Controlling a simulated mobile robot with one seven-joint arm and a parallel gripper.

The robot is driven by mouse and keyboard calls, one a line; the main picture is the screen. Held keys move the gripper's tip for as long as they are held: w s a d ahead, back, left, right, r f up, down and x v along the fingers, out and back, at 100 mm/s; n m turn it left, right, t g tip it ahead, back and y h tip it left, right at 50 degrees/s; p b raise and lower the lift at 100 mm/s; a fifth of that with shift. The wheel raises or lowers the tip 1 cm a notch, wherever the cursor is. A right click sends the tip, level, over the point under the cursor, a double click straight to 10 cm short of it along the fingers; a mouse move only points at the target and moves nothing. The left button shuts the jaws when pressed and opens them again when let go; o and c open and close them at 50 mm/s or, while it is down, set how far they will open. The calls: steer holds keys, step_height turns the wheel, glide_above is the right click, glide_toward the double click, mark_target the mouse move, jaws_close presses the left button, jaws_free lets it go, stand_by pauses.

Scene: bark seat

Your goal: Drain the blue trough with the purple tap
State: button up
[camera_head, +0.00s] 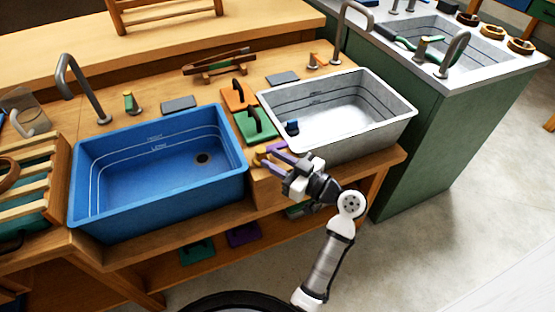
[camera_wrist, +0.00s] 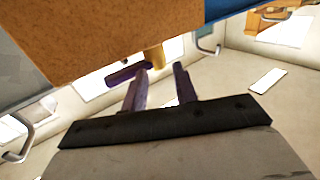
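The purple tap shows in the wrist view as a purple handle (camera_wrist: 125,74) beside a brass stem (camera_wrist: 155,58). In the head view the brass part (camera_head: 261,156) sits right of the trough, partly hidden by my fingers. My gripper (camera_head: 272,153) is open there. In the wrist view my fingers (camera_wrist: 161,66) are apart with nothing clamped, the handle just beyond the left finger; contact is unclear.
A metal trough (camera_head: 335,120) stands to the right, with a dark blue piece (camera_head: 292,128) at its left side. Orange (camera_head: 238,96) and green (camera_head: 254,126) blocks with handles lie between the troughs. A green cabinet (camera_head: 440,140) bounds the right. Floor is clear at lower right.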

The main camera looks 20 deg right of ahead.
mark_target(285, 147)
steer(key=shift+d, duration=0.25)
steer(key=shift+w+d+f+b, duration=0.1)
steer(key=shift+d+b, duration=0.55)
steer(key=shift+d, duration=0.75)
steer(key=shift+w+d+f+b, duration=0.1)
steer(key=shift+d+b, duration=0.5)
steer(key=shift+d, duration=0.75)
steer(key=shift+w+d+r+b, duration=0.1)
steer(key=shift+d+b, duration=1.1)
steer(key=shift+d, duration=1.3)
steer(key=shift+w+d+r+b, duration=0.1)
steer(key=shift+d+b, duration=1.1)
steer(key=shift+d, duration=1.3)
steer(key=shift+b, duration=0.3)
steer(key=b+v, duration=0.1)
steer(key=v, duration=1.2)
steer(key=shift+s+d+b, duration=0.2)
steer(key=shift+s+b, duration=0.1)
steer(key=shift+s+f, duration=0.1)
steer(key=shift+f, duration=0.05)
